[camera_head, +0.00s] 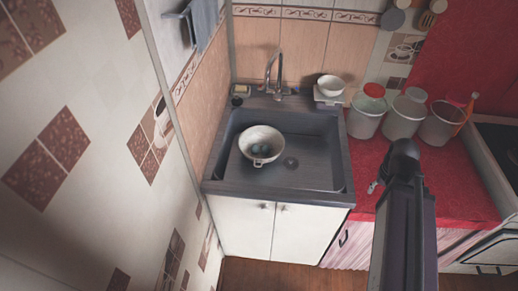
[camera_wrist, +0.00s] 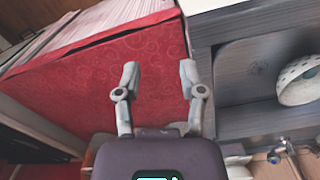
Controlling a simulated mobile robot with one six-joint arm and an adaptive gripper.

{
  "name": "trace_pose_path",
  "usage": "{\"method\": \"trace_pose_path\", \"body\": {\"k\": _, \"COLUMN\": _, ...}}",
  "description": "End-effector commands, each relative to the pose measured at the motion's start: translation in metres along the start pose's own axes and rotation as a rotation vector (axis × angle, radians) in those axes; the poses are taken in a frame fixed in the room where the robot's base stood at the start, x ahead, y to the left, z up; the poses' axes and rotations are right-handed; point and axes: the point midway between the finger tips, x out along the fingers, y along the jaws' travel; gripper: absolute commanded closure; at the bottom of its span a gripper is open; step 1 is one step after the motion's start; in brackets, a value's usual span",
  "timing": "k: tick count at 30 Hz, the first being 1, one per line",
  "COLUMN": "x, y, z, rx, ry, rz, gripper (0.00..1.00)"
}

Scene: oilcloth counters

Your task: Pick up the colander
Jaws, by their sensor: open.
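The colander (camera_head: 262,144) is a pale, speckled bowl with small handles, standing in the left part of the grey sink basin. Something dark and rounded shows inside it. In the wrist view part of the colander (camera_wrist: 300,80) shows at the right edge, with rows of holes in its wall. My gripper (camera_wrist: 158,80) is open and empty, with its two fingers apart over the red counter, to the left of the sink in that view. In the head view my gripper (camera_head: 374,187) is small and mostly hidden by my arm, over the red counter right of the sink.
The grey sink (camera_head: 315,172) has raised rims and a tall faucet (camera_head: 275,72) at its back. A white bowl (camera_head: 331,85) stands at its back right corner. Several white containers (camera_head: 364,118) line the back of the red counter (camera_head: 466,195). A tiled wall (camera_head: 80,120) closes the left side.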

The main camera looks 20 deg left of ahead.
Motion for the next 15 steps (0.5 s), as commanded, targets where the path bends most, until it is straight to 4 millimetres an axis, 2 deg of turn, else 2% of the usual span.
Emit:
{"method": "trace_pose_path", "body": {"k": 11, "x": 0.0008, "y": -0.0008, "z": -0.0009, "rx": 0.0, "ry": 0.002, "rz": -0.001, "gripper": 0.48}}
{"method": "trace_pose_path", "body": {"k": 15, "x": 0.0065, "y": -0.0087, "z": -0.0091, "rx": 0.001, "ry": 0.018, "rz": -0.007, "gripper": 0.48}}
